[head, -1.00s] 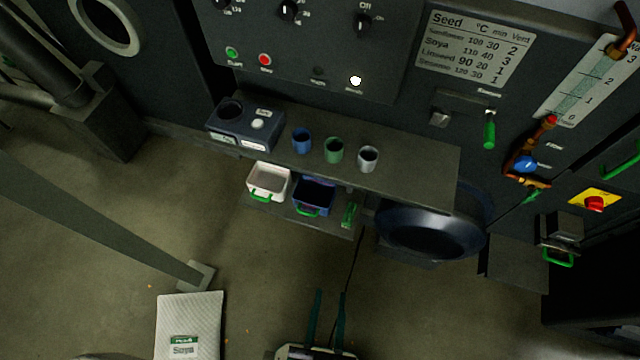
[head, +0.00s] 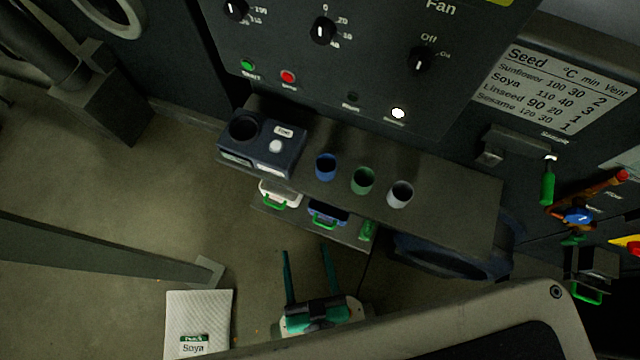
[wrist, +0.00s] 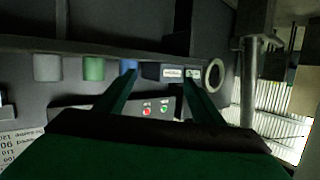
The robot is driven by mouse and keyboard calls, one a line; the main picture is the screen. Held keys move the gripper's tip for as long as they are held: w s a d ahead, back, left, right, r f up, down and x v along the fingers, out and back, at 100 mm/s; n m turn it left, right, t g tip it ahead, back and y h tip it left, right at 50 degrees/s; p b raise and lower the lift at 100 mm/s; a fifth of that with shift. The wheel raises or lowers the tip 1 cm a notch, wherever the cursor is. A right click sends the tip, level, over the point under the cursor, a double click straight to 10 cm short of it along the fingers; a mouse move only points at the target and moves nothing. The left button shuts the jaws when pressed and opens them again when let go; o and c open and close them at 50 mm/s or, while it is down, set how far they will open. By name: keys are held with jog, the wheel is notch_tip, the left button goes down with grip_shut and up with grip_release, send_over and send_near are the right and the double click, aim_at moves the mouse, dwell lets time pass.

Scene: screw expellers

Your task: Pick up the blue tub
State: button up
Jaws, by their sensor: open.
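A small round blue tub (head: 325,167) stands upright on the shelf top, left of a green tub (head: 363,180) and a grey tub (head: 400,194). In the wrist view, which looks upside down, the blue tub (wrist: 128,67) shows beside the left finger's tip. A darker blue bin with a green handle (head: 328,213) sits on the lower shelf, partly hidden by the top. My gripper (head: 306,254) is open and empty, in front of the shelves and apart from the tubs. It also shows in the wrist view (wrist: 159,74).
A dark box with a round opening (head: 262,146) stands left of the tubs. A white bin (head: 279,195) is on the lower shelf (head: 345,238). The control panel (head: 320,65) rises behind. A Soya sack (head: 198,320) lies on the floor. My arm crosses the lower right.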

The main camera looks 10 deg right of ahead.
jog(key=w+a+f+m+g, duration=0.1)
jog(key=w+f+m+g, duration=0.25)
jog(key=f, duration=0.65)
jog(key=w+f+m+g+h, duration=0.1)
jog(key=w+f+m+g, duration=0.2)
jog(key=f, duration=0.8)
jog(key=w+a+f+m+g, duration=0.1)
jog(key=w+f+m+g, duration=0.3)
jog(key=f, duration=0.6)
jog(key=w+d+f+m+g+h, duration=0.1)
jog(key=w+d+m, duration=0.1)
jog(key=w+m, duration=0.1)
jog(key=w+d+f+m+g+h, duration=0.1)
jog(key=w+d+m+g, duration=0.1)
jog(key=m, duration=0.3)
jog(key=w+d+f+m+g+h, duration=0.1)
jog(key=w+d+m+g, duration=0.1)
jog(key=w+m, duration=0.2)
jog(key=shift+d+f+m+h, duration=0.3)
jog(key=shift+d+m+h, duration=0.05)
jog(key=shift+m+h, duration=0.1)
jog(key=shift+d+f, duration=0.15)
send_near(325, 220)
jog(key=s+d+r, duration=0.2)
jog(key=x, duration=0.4)
jog(key=shift+f, duration=0.15)
jog(key=shift+s+f, duration=0.15)
jog(key=shift+f, duration=0.2)
jog(key=shift+d, duration=0.1)
jog(key=c, duration=1.3)
